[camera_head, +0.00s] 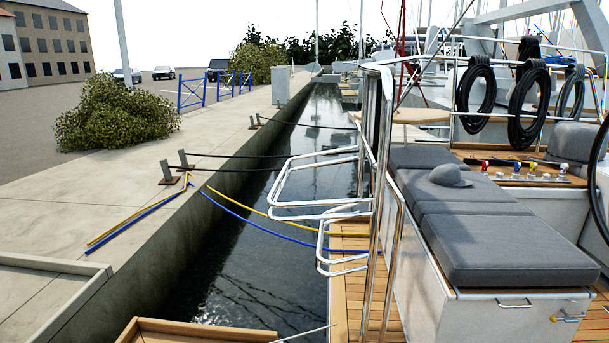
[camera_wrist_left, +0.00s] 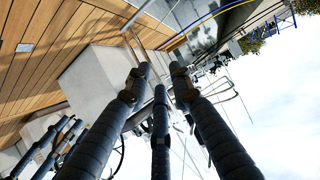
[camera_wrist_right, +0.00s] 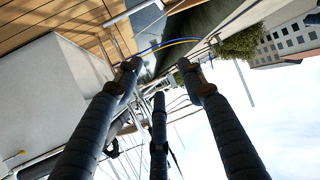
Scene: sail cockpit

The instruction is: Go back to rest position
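Neither gripper appears in the head view. Both wrist views show wooden decking and sky tilted behind the fingers, with no contact visible at the fingertips.
A grey cushioned bench (camera_head: 510,247) with a grey cap (camera_head: 449,176) stands at right. Steel rails (camera_head: 372,190) rise beside it. A water channel (camera_head: 270,240) separates the boat from the concrete quay (camera_head: 120,190). Coiled black ropes (camera_head: 528,105) hang at upper right. Mooring lines cross the water.

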